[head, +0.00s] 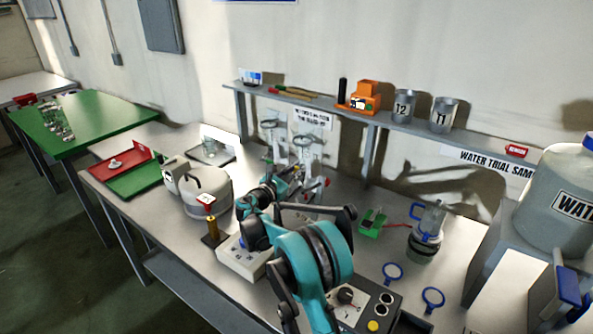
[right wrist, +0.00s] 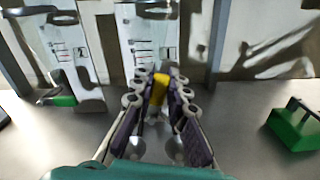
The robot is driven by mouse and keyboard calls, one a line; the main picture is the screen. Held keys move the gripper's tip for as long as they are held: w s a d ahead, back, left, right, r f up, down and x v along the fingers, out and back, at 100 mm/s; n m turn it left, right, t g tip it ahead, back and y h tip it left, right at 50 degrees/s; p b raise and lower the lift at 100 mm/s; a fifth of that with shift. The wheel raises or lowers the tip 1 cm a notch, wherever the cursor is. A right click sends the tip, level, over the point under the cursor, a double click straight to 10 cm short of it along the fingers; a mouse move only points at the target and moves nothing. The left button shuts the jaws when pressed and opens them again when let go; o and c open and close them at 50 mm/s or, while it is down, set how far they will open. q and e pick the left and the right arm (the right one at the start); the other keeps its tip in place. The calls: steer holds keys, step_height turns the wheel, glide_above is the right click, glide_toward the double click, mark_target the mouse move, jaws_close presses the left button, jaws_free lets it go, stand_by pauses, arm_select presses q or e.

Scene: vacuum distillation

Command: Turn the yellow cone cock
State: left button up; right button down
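The yellow cone cock (right wrist: 160,89) shows in the middle of the right wrist view, in front of a white labelled panel. My right gripper (right wrist: 161,97) has its dark-padded fingers on either side of it. The yellow part fills the gap between the fingertips, and the pads appear to touch it. In the head view my teal right arm reaches to the glass apparatus (head: 307,147) below the shelf. The arm hides the cock there, and the right fingertips are hard to make out. My left gripper is in neither view.
A shelf (head: 380,122) with metal cups and an orange device runs behind the apparatus. A green block (head: 372,222) and a glass vessel (head: 427,232) stand to the right. A white rounded container (head: 207,190) stands to the left. Blue-ringed items lie on the front bench.

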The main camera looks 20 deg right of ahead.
steer(key=shift+s+d+m, duration=0.1)
steer(key=shift+m, duration=0.2)
steer(key=s+f+m, duration=0.1)
steer(key=m, duration=0.2)
steer(key=d+f+m, duration=0.1)
steer(key=m, duration=0.2)
steer(key=s+m, duration=0.1)
steer(key=m, duration=0.2)
steer(key=shift+s+d+f+m, duration=0.2)
steer(key=shift+s+f+m, duration=0.1)
steer(key=shift+f+m, duration=0.1)
steer(key=shift+s+d+f+m, duration=0.1)
steer(key=shift+f+m, duration=0.25)
steer(key=shift+m, duration=0.45)
steer(key=shift+s+f+m, duration=0.1)
steer(key=shift+f+m, duration=0.2)
steer(key=shift+m, duration=0.5)
steer(key=c, duration=1.5)
jaws_free()
